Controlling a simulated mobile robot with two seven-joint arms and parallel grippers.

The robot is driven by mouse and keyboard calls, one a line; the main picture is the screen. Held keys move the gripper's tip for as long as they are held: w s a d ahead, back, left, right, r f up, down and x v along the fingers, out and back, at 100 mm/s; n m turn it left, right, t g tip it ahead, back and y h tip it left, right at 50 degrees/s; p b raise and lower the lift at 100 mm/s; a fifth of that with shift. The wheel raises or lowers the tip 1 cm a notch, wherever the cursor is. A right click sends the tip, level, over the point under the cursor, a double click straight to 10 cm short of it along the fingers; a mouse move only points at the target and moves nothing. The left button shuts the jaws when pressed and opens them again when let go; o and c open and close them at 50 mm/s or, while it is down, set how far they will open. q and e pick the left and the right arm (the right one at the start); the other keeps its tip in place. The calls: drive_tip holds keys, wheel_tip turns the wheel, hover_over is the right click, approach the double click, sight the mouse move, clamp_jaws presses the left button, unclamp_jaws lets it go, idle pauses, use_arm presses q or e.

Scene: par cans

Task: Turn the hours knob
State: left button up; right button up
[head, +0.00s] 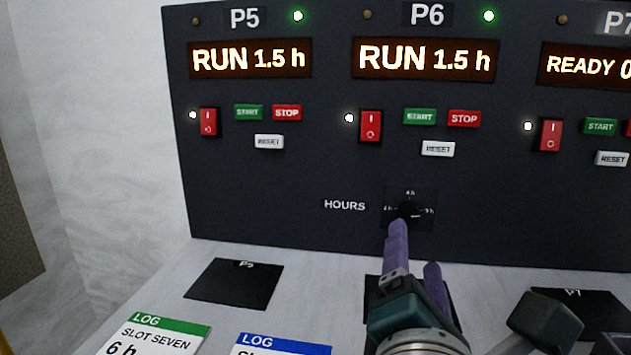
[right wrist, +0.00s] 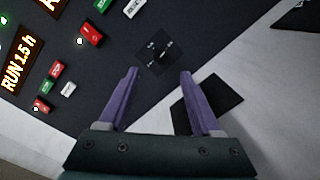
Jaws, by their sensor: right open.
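The hours knob (head: 408,211) is a small black dial on the dark panel, right of the HOURS label (head: 344,205). Its scale reads 4 h at the top and 9 h at the right; the left mark is hard to read. In the right wrist view the knob (right wrist: 162,51) sits beyond the fingertips, between their lines. My right gripper (head: 415,243) has purple fingers and is open in front of the knob; one finger overlaps the knob's lower edge in the head view. The wrist view shows the gripper (right wrist: 159,72) empty and apart from the knob. My left gripper is out of view.
The panel (head: 280,180) has P5 and P6 displays reading RUN 1.5 h and a P7 display starting READY. Red rocker switches (head: 370,126) and several buttons sit above the knob. Black pads (head: 234,284) and LOG cards (head: 160,335) lie on the light counter (head: 320,290).

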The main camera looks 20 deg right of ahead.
sight(411, 216)
drive_tip(key=b+x, duration=0.1)
drive_tip(key=x, duration=0.8)
drive_tip(key=shift+a+f, duration=0.1)
drive_tip(key=shift+c, duration=0.2)
clamp_jaws()
